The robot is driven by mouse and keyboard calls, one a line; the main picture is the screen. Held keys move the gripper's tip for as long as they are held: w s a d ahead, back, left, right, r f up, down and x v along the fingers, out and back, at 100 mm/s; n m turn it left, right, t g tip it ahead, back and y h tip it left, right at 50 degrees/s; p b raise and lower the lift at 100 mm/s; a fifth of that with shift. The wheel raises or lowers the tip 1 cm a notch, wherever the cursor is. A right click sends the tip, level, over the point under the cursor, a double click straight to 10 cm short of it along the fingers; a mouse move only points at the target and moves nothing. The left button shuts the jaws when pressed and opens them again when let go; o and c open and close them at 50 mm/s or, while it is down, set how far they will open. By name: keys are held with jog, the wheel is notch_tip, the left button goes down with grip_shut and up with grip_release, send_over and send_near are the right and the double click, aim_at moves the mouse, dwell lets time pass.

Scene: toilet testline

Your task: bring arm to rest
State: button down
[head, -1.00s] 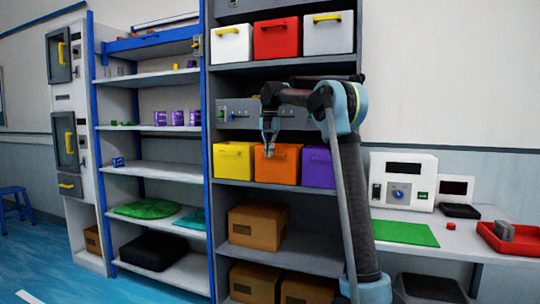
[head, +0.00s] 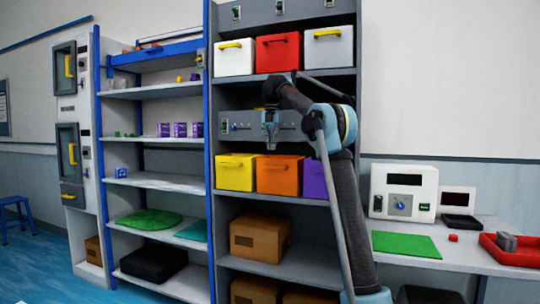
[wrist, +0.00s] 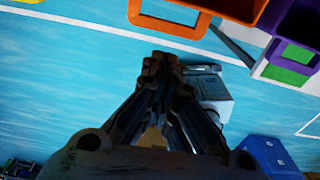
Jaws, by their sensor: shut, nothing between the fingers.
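My gripper (head: 270,142) shows in the head view in front of the grey panel of the middle shelf unit, above the orange bin. Its fingers are together and hold nothing. In the wrist view my gripper (wrist: 158,62) points down over the blue floor, fingers closed, touching nothing. My arm is raised and bent, and it covers part of the purple bin.
The shelf unit holds a yellow bin (head: 235,172), an orange bin (head: 278,175) and a purple bin (head: 315,181), with white and red bins above. At right a table (head: 440,258) bears a control box (head: 403,192), a green mat (head: 405,244) and a red tray (head: 515,252).

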jog(key=s+d+f+m+t, duration=0.1)
jog(key=s+d+f+m, duration=0.4)
jog(key=s+d+m, duration=0.55)
jog(key=s+d+f+m+t, duration=0.1)
jog(key=s+d+f+m, duration=0.55)
jog(key=s, duration=0.65)
jog(key=s+d+f+m, duration=0.2)
jog(key=s+f+m, duration=0.3)
jog(key=s+f, duration=0.3)
jog(key=s+d+f+m, duration=0.3)
jog(key=s+f+m, duration=0.2)
jog(key=s+f, duration=0.4)
jog(key=s+d+f+m+t, duration=0.1)
jog(key=s+d+f+m, duration=0.2)
jog(key=f, duration=1.1)
jog(key=s+m, duration=0.2)
jog(key=s, duration=0.3)
jog(key=shift+s, duration=0.3)
jog(key=shift+w+f, duration=0.15)
jog(key=shift+w, duration=0.3)
